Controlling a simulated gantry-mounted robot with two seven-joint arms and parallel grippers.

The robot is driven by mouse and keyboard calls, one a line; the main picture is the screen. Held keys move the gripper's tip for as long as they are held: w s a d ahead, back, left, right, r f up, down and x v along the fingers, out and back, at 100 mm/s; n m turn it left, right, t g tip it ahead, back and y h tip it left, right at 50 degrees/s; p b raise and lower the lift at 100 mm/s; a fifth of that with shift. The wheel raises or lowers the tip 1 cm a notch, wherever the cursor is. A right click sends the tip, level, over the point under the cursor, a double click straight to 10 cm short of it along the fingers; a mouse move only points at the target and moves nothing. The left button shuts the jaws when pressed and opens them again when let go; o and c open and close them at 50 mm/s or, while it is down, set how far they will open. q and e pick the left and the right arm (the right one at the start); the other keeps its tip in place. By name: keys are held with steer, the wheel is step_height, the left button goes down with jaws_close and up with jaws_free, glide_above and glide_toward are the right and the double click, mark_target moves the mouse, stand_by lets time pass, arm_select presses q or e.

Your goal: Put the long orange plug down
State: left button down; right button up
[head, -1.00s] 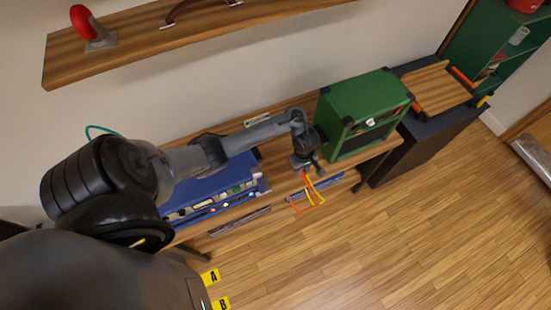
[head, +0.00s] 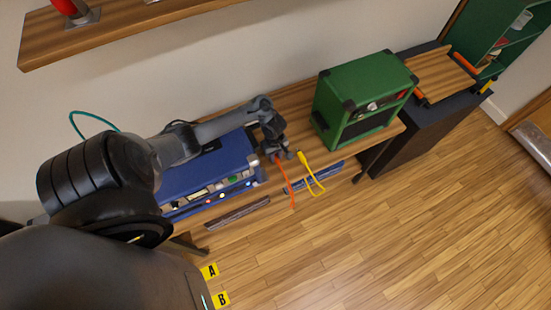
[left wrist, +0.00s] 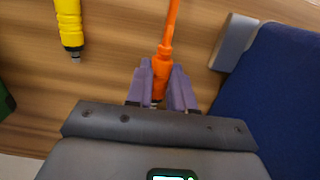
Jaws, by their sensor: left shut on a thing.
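The long orange plug (left wrist: 161,75) is between the fingers of my left gripper (left wrist: 160,92), which is shut on it. Its orange cable (head: 286,180) hangs down over the front edge of the bench in the head view. My left gripper (head: 279,156) is at the bench between the blue unit and the green amp. Whether the plug touches the bench top is hard to tell. A yellow plug (left wrist: 70,25) lies on the wood in the left wrist view; its yellow cable (head: 314,180) hangs over the edge too. My right gripper is out of view.
The blue unit (head: 215,172) stands close on the left, also large at the right of the wrist view (left wrist: 280,90). The green amp (head: 360,100) stands to the right. Bare bench (head: 295,105) shows behind my gripper. A shelf (head: 130,20) is above.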

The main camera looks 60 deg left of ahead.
arm_select(q)
step_height(320, 180, down, 2)
steer(key=shift+f+b, duration=0.1)
steer(key=shift+b, duration=0.2)
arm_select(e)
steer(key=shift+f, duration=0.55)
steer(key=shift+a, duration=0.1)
arm_select(q)
steer(key=c, duration=1)
jaws_free()
